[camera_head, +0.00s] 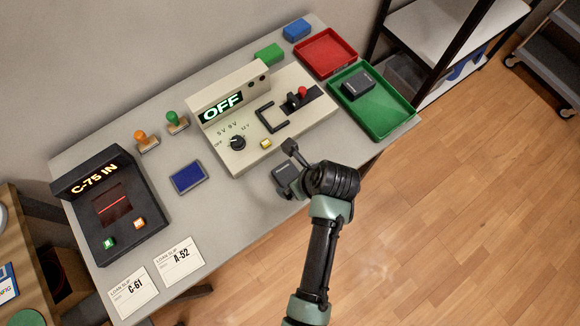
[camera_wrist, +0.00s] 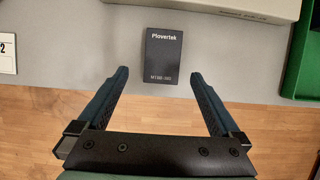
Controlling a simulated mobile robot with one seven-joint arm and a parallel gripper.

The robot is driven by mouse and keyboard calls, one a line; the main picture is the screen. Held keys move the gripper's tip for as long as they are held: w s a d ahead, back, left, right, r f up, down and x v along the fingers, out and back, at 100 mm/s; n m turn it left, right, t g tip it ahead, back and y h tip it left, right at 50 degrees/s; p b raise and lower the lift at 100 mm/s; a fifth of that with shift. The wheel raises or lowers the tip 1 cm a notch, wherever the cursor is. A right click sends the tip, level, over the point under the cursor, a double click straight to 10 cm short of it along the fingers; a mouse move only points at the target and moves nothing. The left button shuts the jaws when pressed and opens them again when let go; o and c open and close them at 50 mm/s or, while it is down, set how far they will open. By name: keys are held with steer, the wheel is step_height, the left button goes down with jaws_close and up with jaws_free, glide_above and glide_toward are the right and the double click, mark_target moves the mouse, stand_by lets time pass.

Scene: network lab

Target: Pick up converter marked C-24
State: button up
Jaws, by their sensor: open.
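A dark box-shaped converter (camera_wrist: 163,56) lies flat on the grey table in the wrist view. Its label reads "Plovertek" with a smaller model line below; I see no C-24 mark on the face shown. In the head view this converter (camera_head: 284,174) is partly hidden by my gripper. My gripper (camera_wrist: 158,74) is open and empty, with one finger on each side of the converter's near end and gaps on both sides. A second dark converter (camera_head: 358,84) lies in the green tray (camera_head: 383,120); its marking is too small to read.
A beige tester (camera_head: 225,142) showing "OFF" stands just behind the near converter. A red tray (camera_head: 326,52) is at the back right. A black scanner (camera_head: 112,206) reading "C-75 IN", a blue pad (camera_head: 187,177) and loan slips (camera_head: 178,261) for C-61 and A-52 lie to the left.

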mark_target(290, 179)
steer(key=x, duration=0.6)
steer(key=shift+w+r, duration=0.15)
steer(key=shift+w, duration=0.15)
steer(key=shift+w+a+f, duration=0.1)
steer(key=shift+f, duration=0.25)
steer(key=shift+f, duration=0.25)
steer(key=shift+c, duration=0.3)
steer(key=c, duration=1.4)
steer(key=shift+c, duration=0.6)
steer(key=shift+r, duration=0.15)
